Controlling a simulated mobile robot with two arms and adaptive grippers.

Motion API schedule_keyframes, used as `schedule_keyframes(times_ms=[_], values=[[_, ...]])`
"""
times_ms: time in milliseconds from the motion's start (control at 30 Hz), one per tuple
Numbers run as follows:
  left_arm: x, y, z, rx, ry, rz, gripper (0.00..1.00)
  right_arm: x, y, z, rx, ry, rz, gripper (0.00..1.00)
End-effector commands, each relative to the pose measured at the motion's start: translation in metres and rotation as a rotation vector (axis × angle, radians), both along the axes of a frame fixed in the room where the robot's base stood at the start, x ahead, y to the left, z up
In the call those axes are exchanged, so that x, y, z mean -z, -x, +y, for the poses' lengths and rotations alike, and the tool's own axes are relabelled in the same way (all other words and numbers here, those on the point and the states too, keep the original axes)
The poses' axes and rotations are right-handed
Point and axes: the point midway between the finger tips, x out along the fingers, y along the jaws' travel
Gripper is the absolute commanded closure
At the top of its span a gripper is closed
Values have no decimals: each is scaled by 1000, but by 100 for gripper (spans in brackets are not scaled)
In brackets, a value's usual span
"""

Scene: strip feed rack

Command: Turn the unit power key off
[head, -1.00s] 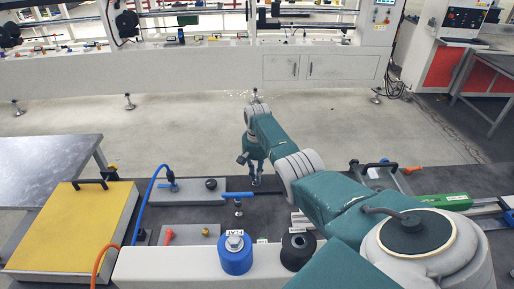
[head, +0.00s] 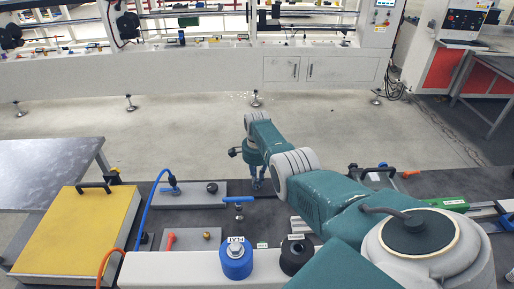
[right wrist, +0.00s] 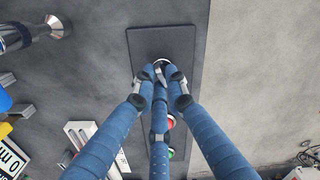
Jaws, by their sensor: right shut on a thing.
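My right gripper (head: 257,184) reaches down at the far edge of the dark bench, behind the blue lever. In the right wrist view its three blue fingers (right wrist: 161,82) come together over a dark grey panel (right wrist: 147,45). They are shut on a small pale, round-based piece, which I take to be the power key (right wrist: 160,64). The fingers cover most of it, so its turn position cannot be read. A red button (right wrist: 170,123) and a green button (right wrist: 171,153) lie on the same panel, partly behind the fingers. My left gripper is not in view.
A blue-handled lever (head: 238,199) stands left of the right gripper. A yellow box (head: 78,228) is at the left. A blue spool (head: 236,262) and a black spool (head: 297,258) stand in front. A green block (head: 446,203) is at the right.

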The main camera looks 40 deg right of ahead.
Motion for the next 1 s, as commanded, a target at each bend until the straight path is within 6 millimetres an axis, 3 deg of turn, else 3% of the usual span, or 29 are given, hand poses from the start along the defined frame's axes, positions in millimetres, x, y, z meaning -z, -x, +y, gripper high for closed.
schedule_keyframes(times_ms=[500, 1000], values=[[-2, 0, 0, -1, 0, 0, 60, -1, -2, 1, 376, 1, -3, 100], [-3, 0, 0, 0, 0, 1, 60, -1, -2, 1, 468, 0, -3, 100]])
